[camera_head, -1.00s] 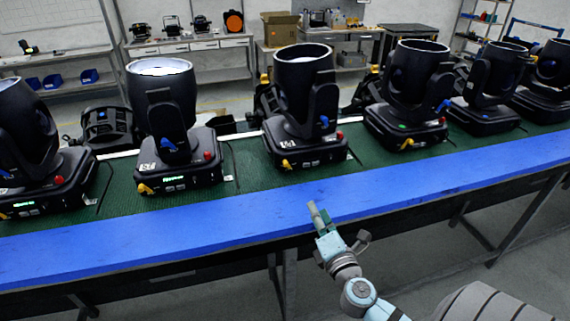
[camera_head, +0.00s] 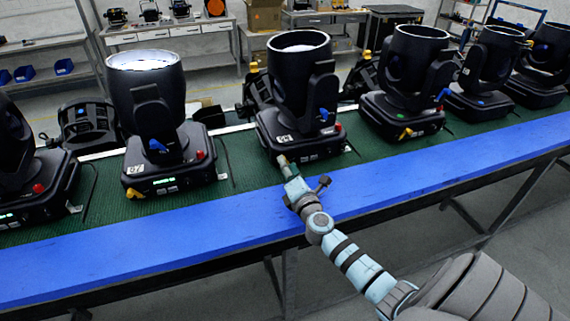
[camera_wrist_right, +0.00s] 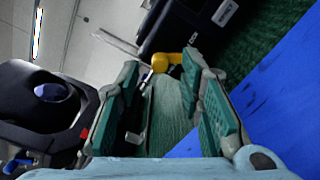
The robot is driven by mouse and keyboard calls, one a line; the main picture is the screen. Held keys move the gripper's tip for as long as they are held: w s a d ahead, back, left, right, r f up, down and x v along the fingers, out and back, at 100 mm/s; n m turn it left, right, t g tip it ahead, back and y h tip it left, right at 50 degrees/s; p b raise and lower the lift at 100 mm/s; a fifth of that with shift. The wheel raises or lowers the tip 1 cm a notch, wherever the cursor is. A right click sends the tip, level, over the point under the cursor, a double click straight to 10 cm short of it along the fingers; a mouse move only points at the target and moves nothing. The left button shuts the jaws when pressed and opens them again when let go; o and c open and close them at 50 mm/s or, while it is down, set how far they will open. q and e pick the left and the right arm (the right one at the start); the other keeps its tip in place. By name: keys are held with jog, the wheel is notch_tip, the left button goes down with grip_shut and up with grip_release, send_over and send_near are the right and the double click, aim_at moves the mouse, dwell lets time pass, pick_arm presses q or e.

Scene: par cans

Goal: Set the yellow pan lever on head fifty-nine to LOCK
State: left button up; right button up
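A black moving head (camera_head: 301,90) stands in the middle of the bench with a blue lever (camera_head: 324,114), a red knob (camera_head: 338,127) and a number label too small to read surely. My right gripper (camera_head: 284,163) is at the lower left front of its base and hides its yellow lever in the head view. In the right wrist view the yellow lever (camera_wrist_right: 168,60) shows just beyond the fingertips, close to the right-hand one. The right gripper (camera_wrist_right: 163,75) is open, its green-padded fingers apart and nothing held. The lever's setting cannot be read. My left gripper is not in view.
Neighbouring heads stand to the left (camera_head: 157,120) and right (camera_head: 409,80), with more beyond, on a green mat (camera_head: 235,172). A blue strip (camera_head: 130,238) along the bench's front edge is clear. Shelves and side tables stand behind.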

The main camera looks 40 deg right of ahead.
aim_at(291, 154)
jog(key=shift+x, duration=0.95)
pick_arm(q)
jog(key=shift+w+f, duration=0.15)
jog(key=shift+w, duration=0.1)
pick_arm(e)
jog(key=shift+s, duration=0.1)
grip_shut()
